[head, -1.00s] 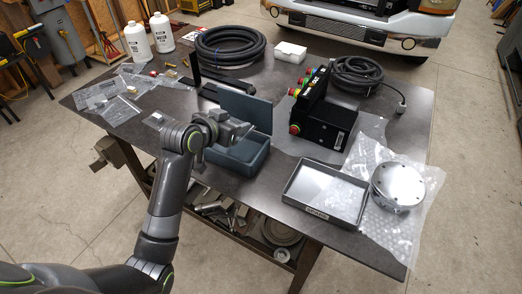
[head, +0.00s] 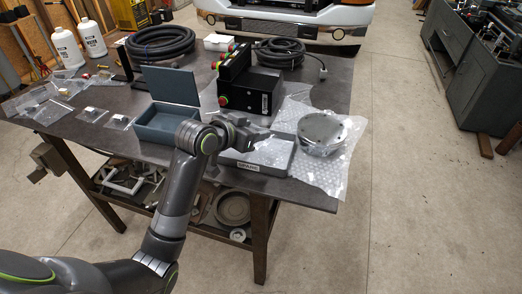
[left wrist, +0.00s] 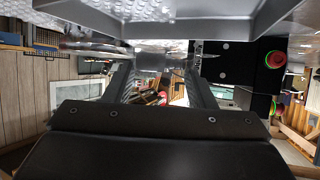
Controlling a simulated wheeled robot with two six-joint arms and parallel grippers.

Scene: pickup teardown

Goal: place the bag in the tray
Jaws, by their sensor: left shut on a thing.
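The shallow grey tray (head: 268,162) with a label on its front wall lies near the table's front edge. My left gripper (head: 262,133) is above the tray and hides part of it. In the left wrist view the gripper's fingers (left wrist: 165,62) are shut on a thin, clear sheet-like thing, which seems to be the bag (left wrist: 185,48); its contents are hard to make out. The tray's grey wall (left wrist: 205,28) crosses the top of that view, close to the fingertips. My right gripper is not in view.
An open blue-grey box (head: 172,88) stands left of the tray. A black control box (head: 252,92) stands behind it. A round metal part (head: 322,130) sits on bubble wrap (head: 330,172) at right. Several small clear bags (head: 42,110) lie at the table's left.

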